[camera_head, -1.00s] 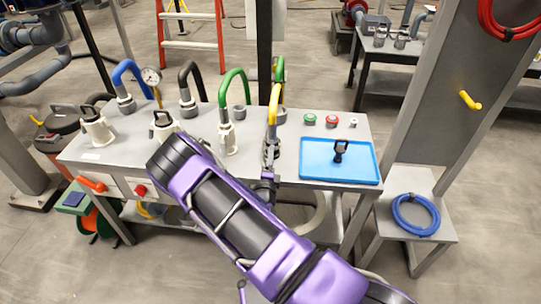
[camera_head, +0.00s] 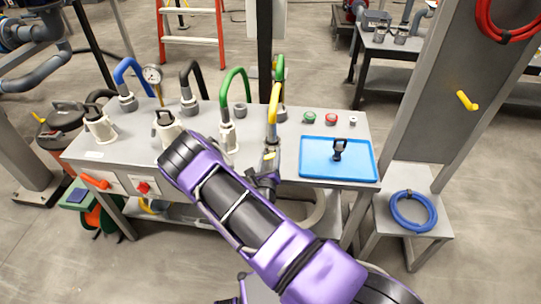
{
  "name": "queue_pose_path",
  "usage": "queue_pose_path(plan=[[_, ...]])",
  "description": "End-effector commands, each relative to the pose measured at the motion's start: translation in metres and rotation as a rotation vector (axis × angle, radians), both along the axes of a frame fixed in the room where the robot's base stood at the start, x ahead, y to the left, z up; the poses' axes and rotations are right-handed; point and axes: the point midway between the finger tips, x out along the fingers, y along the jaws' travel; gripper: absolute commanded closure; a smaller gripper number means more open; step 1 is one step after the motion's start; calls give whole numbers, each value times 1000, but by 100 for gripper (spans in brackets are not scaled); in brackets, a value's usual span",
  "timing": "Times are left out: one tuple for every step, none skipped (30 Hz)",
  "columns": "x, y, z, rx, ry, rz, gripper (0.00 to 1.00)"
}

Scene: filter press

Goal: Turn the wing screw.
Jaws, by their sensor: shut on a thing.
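My gripper (camera_head: 269,162) is at the front of the grey bench, just below the yellow hose (camera_head: 274,104). It is shut on a small part at the lower end of that hose, which I take to be the wing screw. The jaws hide most of that part, so its wings and their angle cannot be made out. My purple and black arm crosses the front of the bench and covers the area left of and below the gripper.
A blue tray (camera_head: 312,170) with a black-handled piece (camera_head: 338,149) lies right of my gripper. The green hose (camera_head: 233,88) on its white fitting stands close on the left. A pressure gauge (camera_head: 152,75) and black-handled white fittings (camera_head: 100,124) stand further left. A grey post (camera_head: 440,90) rises at right.

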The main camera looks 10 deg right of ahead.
Motion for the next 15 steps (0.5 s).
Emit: queue_pose_path(plan=[[0,1,1,42,-13,1,98],[0,1,1,69,-22,1,98],[0,1,1,104,-34,1,98],[0,1,1,132,-43,1,98],[0,1,1,159,-52,1,98],[0,1,1,196,-64,1,98],[0,1,0,222,-73,1,98],[0,1,0,249,-81,1,98],[0,1,0,286,-93,0,98],[0,1,0,313,-102,0,98],[0,1,0,340,-110,0,98],[0,1,0,376,-122,0,98],[0,1,0,402,-131,0,98],[0,1,0,430,-140,0,98],[0,1,0,465,-151,0,98]])
